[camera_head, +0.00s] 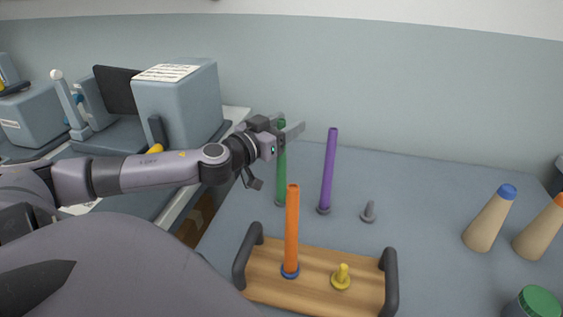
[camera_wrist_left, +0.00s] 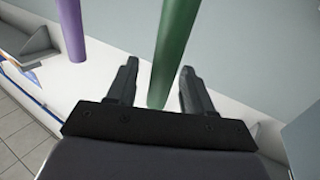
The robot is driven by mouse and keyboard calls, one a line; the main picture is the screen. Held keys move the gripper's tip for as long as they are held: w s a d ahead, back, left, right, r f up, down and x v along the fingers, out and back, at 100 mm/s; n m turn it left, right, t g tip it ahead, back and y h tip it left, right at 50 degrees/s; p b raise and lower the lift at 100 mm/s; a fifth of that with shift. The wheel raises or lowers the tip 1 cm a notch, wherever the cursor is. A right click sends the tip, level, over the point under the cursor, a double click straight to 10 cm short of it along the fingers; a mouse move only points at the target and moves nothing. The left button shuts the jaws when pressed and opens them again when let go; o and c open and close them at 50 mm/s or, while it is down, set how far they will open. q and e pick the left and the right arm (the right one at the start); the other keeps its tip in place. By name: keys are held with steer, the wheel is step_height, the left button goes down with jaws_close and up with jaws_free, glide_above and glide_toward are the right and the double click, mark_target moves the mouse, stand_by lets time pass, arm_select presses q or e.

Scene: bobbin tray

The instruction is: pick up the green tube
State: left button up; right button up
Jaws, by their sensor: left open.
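The green tube (camera_head: 281,178) stands upright on the grey table behind the wooden tray, left of the purple tube (camera_head: 327,172). My left gripper (camera_head: 291,125) is at the tube's upper part and hides some of it. In the left wrist view the green tube (camera_wrist_left: 174,50) shows between the two open fingers of my left gripper (camera_wrist_left: 158,68), with a gap to each side. No grip on it shows. The purple tube also shows in the left wrist view (camera_wrist_left: 72,30), outside the fingers. My right gripper is not in view.
An orange tube (camera_head: 292,230) and a yellow peg (camera_head: 341,278) stand on the wooden tray (camera_head: 320,290), which has dark handles. A grey peg (camera_head: 368,212) stands behind it. Tan cones (camera_head: 489,222) and a green-lidded jar (camera_head: 537,302) are at right.

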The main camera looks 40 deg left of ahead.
arm_select(q)
steer(key=shift+w, duration=0.35)
jaws_close()
